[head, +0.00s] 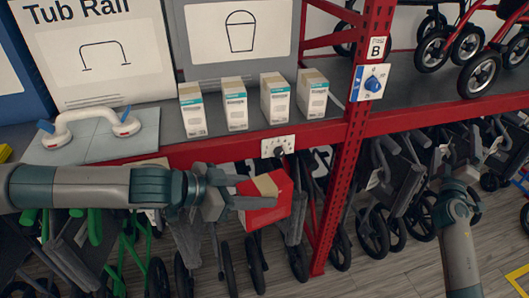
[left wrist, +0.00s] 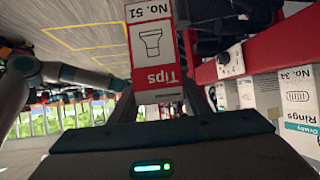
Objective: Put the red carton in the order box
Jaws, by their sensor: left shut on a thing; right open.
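In the left wrist view the carton (left wrist: 157,45) shows a red and white face reading "Tips" and "No. 51", upside down in the picture. I cannot make out an order box in either view.
Several white and teal cartons (head: 235,104) stand on the red-edged shelf. A white tub rail (head: 92,126) lies at the left. A red upright post (head: 345,150) stands right of the carton. Grey floor shows lower right.

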